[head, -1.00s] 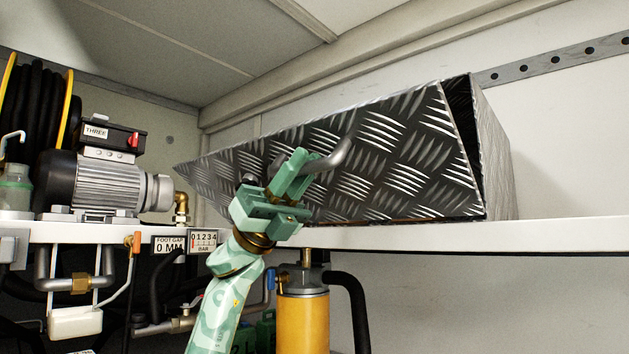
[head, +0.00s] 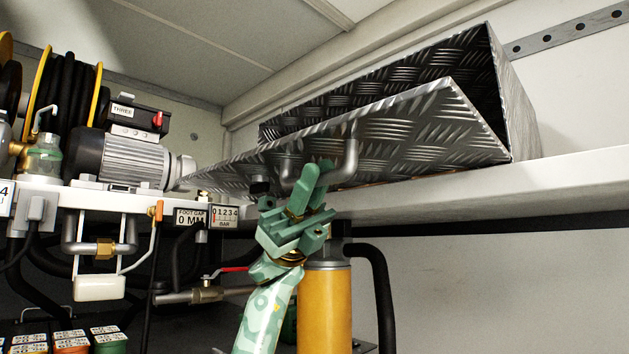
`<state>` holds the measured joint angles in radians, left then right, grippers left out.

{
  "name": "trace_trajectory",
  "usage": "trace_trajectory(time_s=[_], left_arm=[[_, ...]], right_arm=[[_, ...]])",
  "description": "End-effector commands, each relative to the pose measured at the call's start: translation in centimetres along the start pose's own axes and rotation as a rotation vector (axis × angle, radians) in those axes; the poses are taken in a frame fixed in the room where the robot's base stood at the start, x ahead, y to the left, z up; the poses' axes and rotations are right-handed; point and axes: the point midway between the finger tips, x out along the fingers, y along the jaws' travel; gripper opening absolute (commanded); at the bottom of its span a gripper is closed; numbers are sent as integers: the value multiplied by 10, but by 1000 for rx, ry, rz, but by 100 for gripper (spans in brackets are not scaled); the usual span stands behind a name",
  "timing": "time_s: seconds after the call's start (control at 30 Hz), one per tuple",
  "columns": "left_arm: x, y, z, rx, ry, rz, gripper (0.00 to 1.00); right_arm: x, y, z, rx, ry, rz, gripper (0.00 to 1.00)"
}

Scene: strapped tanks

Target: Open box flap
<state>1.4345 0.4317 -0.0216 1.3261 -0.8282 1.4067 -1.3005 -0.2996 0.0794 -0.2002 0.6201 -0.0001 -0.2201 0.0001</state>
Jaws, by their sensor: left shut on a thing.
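A box of dark diamond-plate metal (head: 522,115) sits on the white shelf at the right. Its front flap (head: 420,130) is tilted down and outward, and a wide gap above it shows the dark inside back wall (head: 385,80). A grey bent handle (head: 349,160) is fixed to the flap's outer face. My left gripper (head: 308,185), pale green, is below the flap and shut on the handle. The exact contact at the fingertips is partly hidden. My right gripper is not in view.
The white shelf (head: 570,175) runs beneath the box. A motor pump (head: 135,160) and a hose reel (head: 65,90) stand to the left. A yellow cylinder (head: 325,300) with a black hose (head: 380,290) is close behind my left arm.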

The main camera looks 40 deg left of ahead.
Motion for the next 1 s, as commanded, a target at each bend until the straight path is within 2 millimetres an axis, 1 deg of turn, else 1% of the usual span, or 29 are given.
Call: trace_trajectory(time_s=[0.33,0.37,0.4,0.7,0.77,0.87,0.97,1.0], left_arm=[[0,0,-1,-2,2,1,0],[0,0,-1,-2,2,1,22],[0,0,-1,-1,2,1,25],[-2,0,0,-1,1,2,25],[-7,0,-1,-2,2,3,25],[-23,1,-1,-3,1,5,25],[-48,1,-1,-3,1,7,25],[-60,1,-1,-4,0,8,25]], right_arm=[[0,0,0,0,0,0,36],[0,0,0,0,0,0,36],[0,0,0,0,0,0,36],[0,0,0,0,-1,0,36],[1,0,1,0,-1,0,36],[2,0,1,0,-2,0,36],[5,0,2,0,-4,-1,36],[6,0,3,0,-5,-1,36]])
